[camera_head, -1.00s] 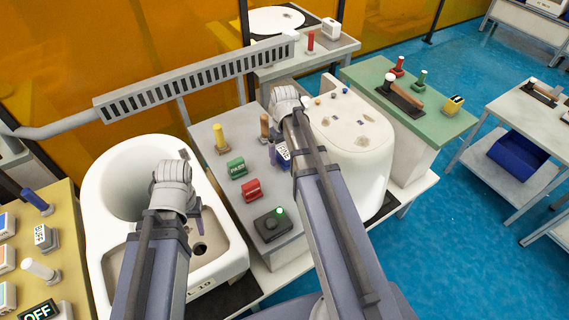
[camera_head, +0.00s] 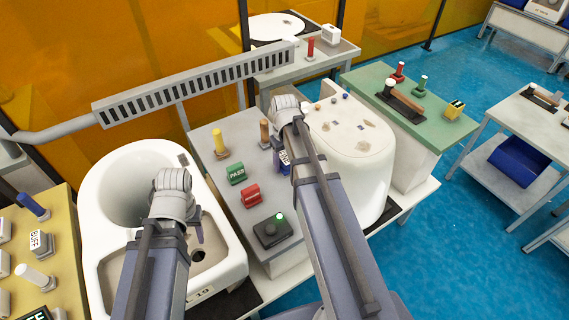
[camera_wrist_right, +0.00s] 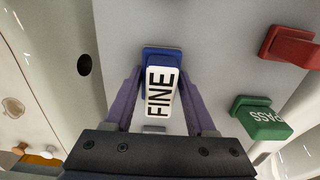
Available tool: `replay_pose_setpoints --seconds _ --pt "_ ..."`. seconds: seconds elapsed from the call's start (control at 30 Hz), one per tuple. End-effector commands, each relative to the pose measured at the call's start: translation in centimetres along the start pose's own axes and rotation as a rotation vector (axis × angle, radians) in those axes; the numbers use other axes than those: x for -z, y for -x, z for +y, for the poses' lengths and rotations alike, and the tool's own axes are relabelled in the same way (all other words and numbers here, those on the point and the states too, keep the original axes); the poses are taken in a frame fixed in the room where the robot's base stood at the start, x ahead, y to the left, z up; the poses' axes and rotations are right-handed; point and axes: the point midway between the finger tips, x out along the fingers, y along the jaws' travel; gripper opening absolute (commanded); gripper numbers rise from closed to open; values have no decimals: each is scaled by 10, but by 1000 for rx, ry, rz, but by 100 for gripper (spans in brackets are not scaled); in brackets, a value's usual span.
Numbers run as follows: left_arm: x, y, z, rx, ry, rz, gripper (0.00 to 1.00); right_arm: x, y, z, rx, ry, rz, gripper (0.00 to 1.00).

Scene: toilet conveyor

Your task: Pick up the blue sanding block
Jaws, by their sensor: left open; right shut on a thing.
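The blue sanding block (camera_head: 285,158) has a white label reading FINE. It is at the grey bench, mostly behind my right arm in the head view. In the right wrist view the block (camera_wrist_right: 162,52) is between the two purple fingers of my right gripper (camera_wrist_right: 160,88), which is shut on it. I cannot tell whether it touches the bench. My left gripper (camera_head: 198,232) is open and empty above the basin of the left white toilet; its fingers are partly hidden by its wrist.
On the grey bench (camera_head: 218,205) are a green PASS block (camera_head: 236,173), a red block (camera_head: 250,196), a yellow-handled tool (camera_head: 220,145) and a dark box with a green light (camera_head: 272,231). White toilets (camera_head: 358,150) stand on both sides. A slotted rail (camera_head: 195,85) runs behind.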

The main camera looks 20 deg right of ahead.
Motion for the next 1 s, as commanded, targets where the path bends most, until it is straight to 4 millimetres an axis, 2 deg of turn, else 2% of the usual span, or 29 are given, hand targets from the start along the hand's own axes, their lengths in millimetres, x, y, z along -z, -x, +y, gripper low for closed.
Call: replay_pose_setpoints --seconds 0.03,0.2,0.67,0.87,1.0 --pt "0 0 0 0 0 0 50 0 0 0 0 0 0 17" --pt "0 0 0 0 0 0 50 0 0 0 0 0 0 0" --pt "0 7 -1 0 0 0 50 0 7 0 0 0 0 0" --pt "-2 27 -3 0 0 0 50 0 27 0 0 0 0 0" --pt "-3 48 -4 0 0 0 50 0 48 0 0 0 0 0"
